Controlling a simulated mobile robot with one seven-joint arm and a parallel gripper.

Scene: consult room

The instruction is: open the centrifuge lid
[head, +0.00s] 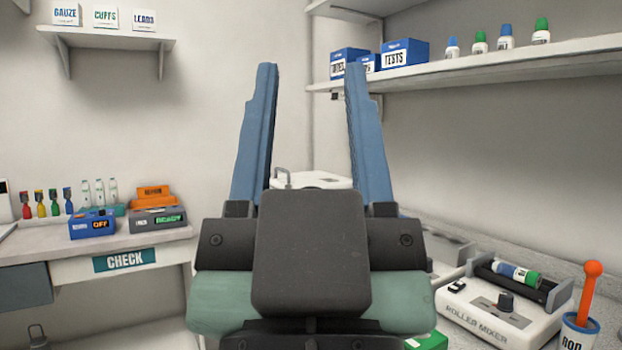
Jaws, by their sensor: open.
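My gripper (311,68) fills the middle of the head view. Its two long blue fingers point up and stand wide apart, with nothing between the tips. Behind it, seen low between the fingers, is the top of a white device (328,181) with a small grey handle (283,177) at its left. This looks like the centrifuge and its lid, and the lid appears flat. The gripper's dark body hides most of the device. I cannot tell how far the fingers are from the handle.
A roller mixer (497,312) with a tube stands on the right counter, beside a cup (580,335) holding an orange-topped rod. A shelf (480,72) with boxes and bottles is above. A left table (95,240) carries small devices and vials.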

